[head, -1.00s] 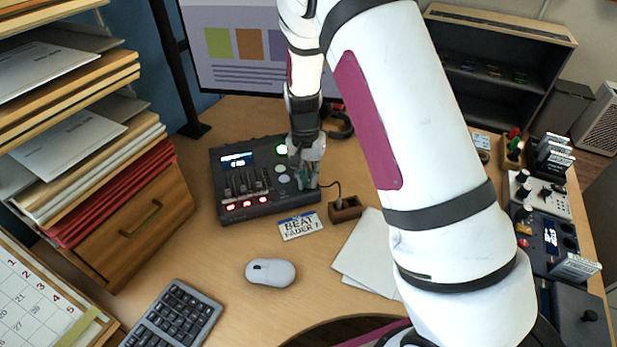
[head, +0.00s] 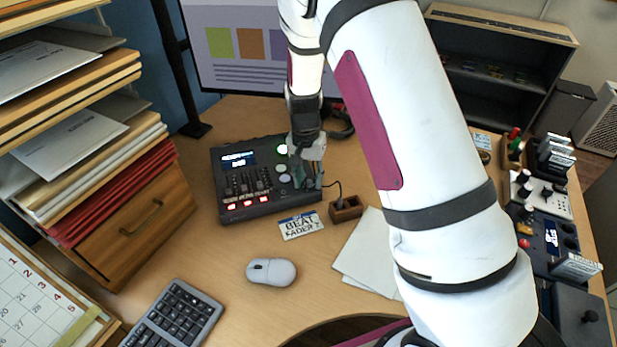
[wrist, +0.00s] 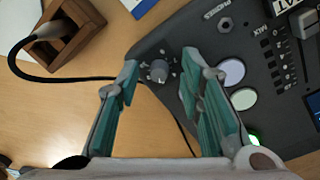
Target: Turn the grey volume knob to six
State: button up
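The grey knob (wrist: 160,70) sits near a corner of the dark mixer (wrist: 215,60), with small pale marks around it in the wrist view. My gripper (wrist: 160,60) is open, with one teal-padded finger on either side of the knob and a visible gap to each. I cannot tell how high the fingertips are above the panel. In the head view the mixer (head: 228,192) stands on the desk, and my gripper (head: 307,178) points down at its right end, hiding the knob there. The number the knob points to is too small to read.
Round pads (wrist: 231,72) and faders (head: 247,182) lie left of my gripper in the head view. A small wooden block (head: 346,209) with a black cable stands right of the mixer. A "Beat Fader" card (head: 301,225) and a mouse (head: 271,272) lie in front.

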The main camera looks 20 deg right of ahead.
notch_tip(320, 180, up, 12)
jog(key=shift+w+a, duration=0.2)
jog(key=shift+a, duration=0.1)
jog(key=shift+r, duration=0.1)
dwell(0.4)
jog(key=s+r+n+t+y+p, duration=0.1)
jog(key=s+r+n+t+p, duration=0.2)
jog(key=s+r, duration=1.45)
jog(key=s+r+n+p, duration=0.1)
jog(key=s+r+n, duration=0.1)
jog(key=s, duration=0.6)
jog(key=s+d+r+n+t+p, duration=0.1)
jog(key=s+r+n, duration=0.1)
jog(key=s, duration=0.5)
jog(key=shift+s+d+t+h, duration=0.15)
jog(key=shift+s+t+h, duration=0.15)
jog(key=shift+s, duration=0.1)
